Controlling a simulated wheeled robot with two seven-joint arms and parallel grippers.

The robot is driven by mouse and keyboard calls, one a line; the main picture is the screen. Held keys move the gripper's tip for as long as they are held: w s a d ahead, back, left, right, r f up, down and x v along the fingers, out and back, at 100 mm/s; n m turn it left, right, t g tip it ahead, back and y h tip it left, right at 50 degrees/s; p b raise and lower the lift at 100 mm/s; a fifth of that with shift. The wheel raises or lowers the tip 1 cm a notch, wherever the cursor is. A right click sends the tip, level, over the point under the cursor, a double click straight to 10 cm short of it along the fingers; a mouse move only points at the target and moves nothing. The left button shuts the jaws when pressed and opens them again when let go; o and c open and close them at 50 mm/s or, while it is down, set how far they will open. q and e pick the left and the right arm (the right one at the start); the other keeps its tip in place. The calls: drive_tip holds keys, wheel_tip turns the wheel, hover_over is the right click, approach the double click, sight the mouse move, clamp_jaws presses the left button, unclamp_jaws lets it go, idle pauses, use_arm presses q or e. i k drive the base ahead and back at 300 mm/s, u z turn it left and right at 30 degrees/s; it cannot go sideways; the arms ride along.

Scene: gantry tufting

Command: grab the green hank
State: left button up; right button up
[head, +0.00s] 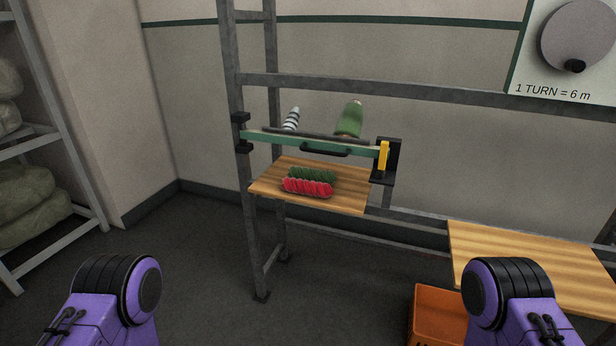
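The green hank (318,174) is dark green and twisted. It lies on a wooden shelf board (347,198) set in a grey metal frame. A red hank (307,188) lies directly in front of it and hides part of its lower side. I cannot tell whether the two hanks touch. Only purple and black parts of my two arms show at the bottom left and bottom right. Neither gripper is in view.
A green bar (315,143) with a black handle (326,151) crosses above the board. Behind it stand a green cone (350,119) and a striped cone (291,118). A second board (530,262) and an orange crate (437,312) are at right. Shelving stands left.

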sight(317, 175)
drive_tip(key=u, duration=1.15)
drive_tip(key=i, duration=4.85)
drive_tip(key=z, duration=4.15)
